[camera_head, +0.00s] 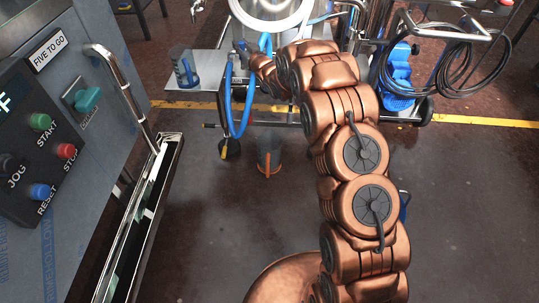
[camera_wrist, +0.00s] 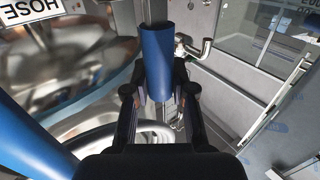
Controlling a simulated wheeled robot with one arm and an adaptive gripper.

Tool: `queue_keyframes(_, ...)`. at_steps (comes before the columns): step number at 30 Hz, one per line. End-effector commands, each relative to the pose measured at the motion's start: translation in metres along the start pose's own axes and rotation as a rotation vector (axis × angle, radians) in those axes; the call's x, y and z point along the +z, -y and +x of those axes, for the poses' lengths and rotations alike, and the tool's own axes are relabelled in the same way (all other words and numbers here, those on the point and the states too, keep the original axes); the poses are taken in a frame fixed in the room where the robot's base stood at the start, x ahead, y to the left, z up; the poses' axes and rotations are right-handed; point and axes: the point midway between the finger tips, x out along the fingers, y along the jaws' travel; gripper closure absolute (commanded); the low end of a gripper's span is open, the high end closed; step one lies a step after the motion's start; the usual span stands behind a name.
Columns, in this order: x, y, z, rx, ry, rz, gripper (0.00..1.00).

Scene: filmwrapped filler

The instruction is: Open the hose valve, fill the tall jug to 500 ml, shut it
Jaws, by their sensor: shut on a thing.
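In the wrist view my gripper (camera_wrist: 160,92) is shut on a blue cylindrical grip (camera_wrist: 157,55) on a dark stem. It looks like the valve's handle, though the valve body is hidden. A blue hose (camera_head: 240,122) hangs in a loop below the arm's end in the head view. Another jug-like vessel (camera_head: 268,152) with an orange lower edge stands near the floor by the hose. I cannot tell any liquid level.
A steel vessel (camera_head: 270,10) is at the back, with a HOSE sign (camera_wrist: 35,12) in the wrist view. A control panel (camera_head: 40,140) and rail (camera_head: 125,90) stand at the left. A cart with coiled black cable (camera_head: 455,65) is at the right. The floor at the lower right is clear.

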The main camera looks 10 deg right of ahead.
Motion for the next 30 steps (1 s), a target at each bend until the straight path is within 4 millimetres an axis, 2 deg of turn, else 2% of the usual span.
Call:
queue_keyframes(11,0.0,0.0,0.0,-0.001,0.0,0.0,1.0)
queue_keyframes(12,0.009,0.001,0.0,-0.001,-0.004,-0.002,1.0)
queue_keyframes(13,0.001,0.001,0.0,-0.001,-0.002,-0.002,1.0)
queue_keyframes(16,-0.001,0.002,0.001,-0.001,0.011,-0.019,1.0)
queue_keyframes(30,0.007,0.026,0.018,0.0,0.202,-0.302,1.0)
